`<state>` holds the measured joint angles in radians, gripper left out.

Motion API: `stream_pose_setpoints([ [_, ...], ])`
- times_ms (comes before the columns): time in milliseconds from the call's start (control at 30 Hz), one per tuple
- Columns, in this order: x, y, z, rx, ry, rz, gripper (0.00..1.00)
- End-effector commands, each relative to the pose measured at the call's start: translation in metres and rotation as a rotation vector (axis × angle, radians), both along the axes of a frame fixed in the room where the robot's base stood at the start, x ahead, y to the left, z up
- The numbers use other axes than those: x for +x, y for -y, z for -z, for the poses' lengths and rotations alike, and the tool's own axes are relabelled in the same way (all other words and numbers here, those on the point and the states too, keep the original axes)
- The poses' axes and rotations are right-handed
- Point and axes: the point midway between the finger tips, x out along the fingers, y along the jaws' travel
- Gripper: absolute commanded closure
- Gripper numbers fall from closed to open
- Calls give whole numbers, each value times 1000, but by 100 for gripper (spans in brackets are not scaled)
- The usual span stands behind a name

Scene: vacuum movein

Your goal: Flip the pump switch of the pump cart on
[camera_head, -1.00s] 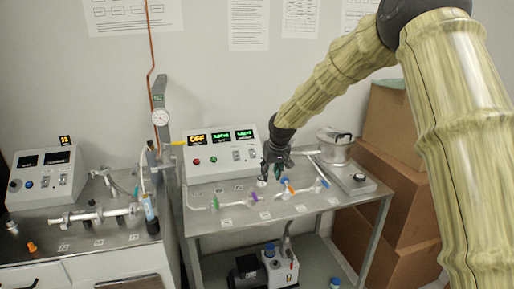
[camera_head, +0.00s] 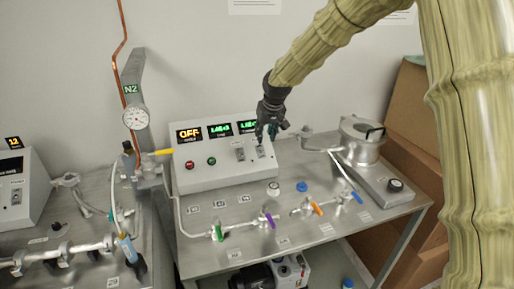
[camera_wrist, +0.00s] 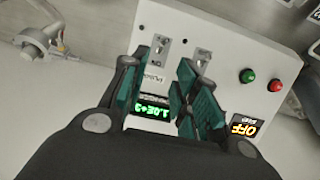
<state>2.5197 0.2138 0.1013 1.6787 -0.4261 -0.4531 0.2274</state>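The white control box (camera_head: 222,163) stands at the back of the metal cart (camera_head: 290,232). Its left display (camera_head: 189,135) reads OFF in amber; the other two displays are green. Two toggle switches sit on its sloped front: a left one (camera_head: 240,154) and a right one (camera_head: 261,151). They also show in the wrist view, the right one (camera_wrist: 156,50) and the left one (camera_wrist: 203,58). Their labels are too small to read surely. My gripper (camera_head: 267,138) is open and empty, close above the right switch. In the wrist view its fingers (camera_wrist: 157,88) are spread; contact cannot be told.
Red and green buttons (camera_head: 200,163) are left of the switches. A metal pot (camera_head: 360,143) stands right, a gauge (camera_head: 136,118) left. A pump (camera_head: 290,272) sits below. Cardboard boxes (camera_head: 405,130) are at right.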

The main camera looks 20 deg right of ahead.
Motion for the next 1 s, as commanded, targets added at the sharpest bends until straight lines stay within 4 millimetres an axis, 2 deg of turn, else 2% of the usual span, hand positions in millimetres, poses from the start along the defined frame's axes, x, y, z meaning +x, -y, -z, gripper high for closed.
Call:
stream_pose_setpoints([
  [133,-5,1,7,0,7,0,70],
  [233,1,1,20,0,5,0,70],
  [500,44,-4,75,-2,-26,-6,70],
  [633,56,-5,95,-1,-32,-6,70],
  [767,58,-4,103,-1,-30,-4,70],
  [1000,49,-3,102,-2,-16,-5,70],
])
